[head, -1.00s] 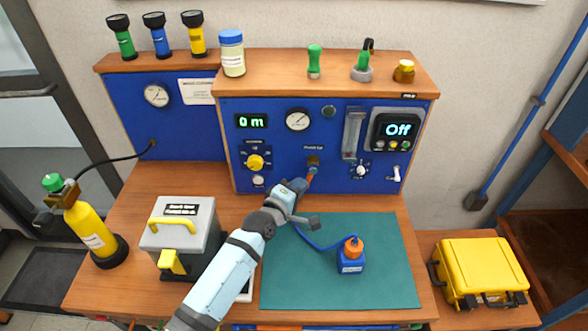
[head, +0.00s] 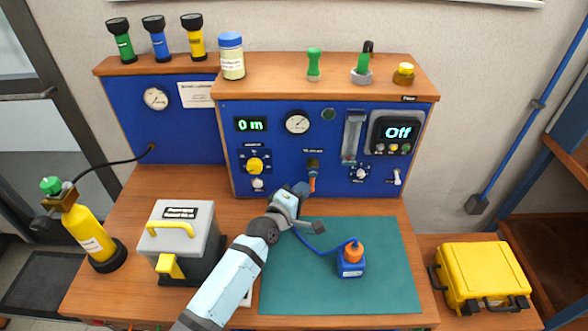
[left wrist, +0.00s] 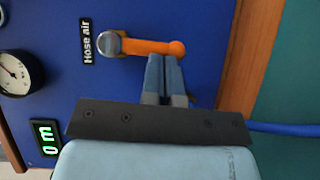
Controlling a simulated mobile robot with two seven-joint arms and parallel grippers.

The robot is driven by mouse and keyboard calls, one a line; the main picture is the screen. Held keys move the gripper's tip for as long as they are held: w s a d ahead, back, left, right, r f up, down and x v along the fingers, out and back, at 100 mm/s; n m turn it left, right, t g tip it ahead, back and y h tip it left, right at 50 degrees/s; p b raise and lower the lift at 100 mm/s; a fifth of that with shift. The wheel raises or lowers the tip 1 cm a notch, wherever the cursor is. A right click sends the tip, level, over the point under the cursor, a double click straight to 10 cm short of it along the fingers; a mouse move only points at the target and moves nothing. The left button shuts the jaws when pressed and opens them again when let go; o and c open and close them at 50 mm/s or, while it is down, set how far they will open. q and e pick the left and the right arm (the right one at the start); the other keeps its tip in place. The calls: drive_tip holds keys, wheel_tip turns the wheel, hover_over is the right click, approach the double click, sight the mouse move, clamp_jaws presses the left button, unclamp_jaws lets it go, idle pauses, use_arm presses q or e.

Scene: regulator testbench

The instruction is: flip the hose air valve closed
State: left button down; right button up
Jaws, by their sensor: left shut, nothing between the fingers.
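The hose air valve (left wrist: 108,43) is on the blue panel beside the "Hose air" label. Its orange handle (left wrist: 150,47) points down toward the bench top; it also shows in the head view (head: 312,185). My left gripper (left wrist: 165,57) is shut and empty. Its fingertips are just left of the handle, near its rounded free end. I cannot tell whether they touch it. In the head view my left gripper (head: 303,188) is low in front of the panel. My right gripper is not in view.
A grey box (head: 182,242) with yellow handles stands left of my arm. A yellow cylinder (head: 92,240) stands at the far left.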

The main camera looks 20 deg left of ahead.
use_arm(q)
drive_tip(key=v, duration=1.3)
drive_tip(key=shift+s, duration=0.4)
